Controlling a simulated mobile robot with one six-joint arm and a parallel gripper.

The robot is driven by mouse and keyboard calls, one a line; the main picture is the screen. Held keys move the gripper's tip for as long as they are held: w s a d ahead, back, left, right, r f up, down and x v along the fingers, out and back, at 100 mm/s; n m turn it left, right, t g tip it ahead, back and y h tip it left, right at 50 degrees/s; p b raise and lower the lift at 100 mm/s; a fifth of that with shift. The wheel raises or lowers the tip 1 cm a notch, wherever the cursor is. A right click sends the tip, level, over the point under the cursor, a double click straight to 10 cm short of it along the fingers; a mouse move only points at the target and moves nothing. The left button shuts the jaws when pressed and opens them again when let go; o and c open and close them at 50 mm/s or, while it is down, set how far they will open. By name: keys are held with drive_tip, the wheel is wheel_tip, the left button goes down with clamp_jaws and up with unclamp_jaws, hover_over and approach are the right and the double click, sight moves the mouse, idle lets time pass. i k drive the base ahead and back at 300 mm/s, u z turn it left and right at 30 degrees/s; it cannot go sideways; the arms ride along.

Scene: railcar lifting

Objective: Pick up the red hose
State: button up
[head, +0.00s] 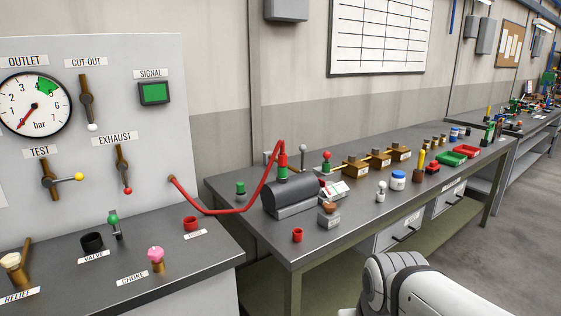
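The red hose (211,212) runs from a port on the grey panel (150,108), at the panel's lower right. It sags across the gap between the two benches, then rises in a bend to a red and green fitting (282,161) above the dark grey cylinder (289,193). The hose's far end comes down at this fitting. A white rounded part of my arm shows at the bottom right of the head view. My gripper is not in view.
The panel bench holds labelled fittings, including a pink knob (155,254) and a red cup (191,223). The long workbench (345,240) carries a small red cup (297,235), a white jar (398,180), brass blocks and trays. Floor (505,235) is open at the right.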

sight(282, 157)
drive_tip(key=u, duration=0.05)
drive_tip(key=i, duration=0.95)
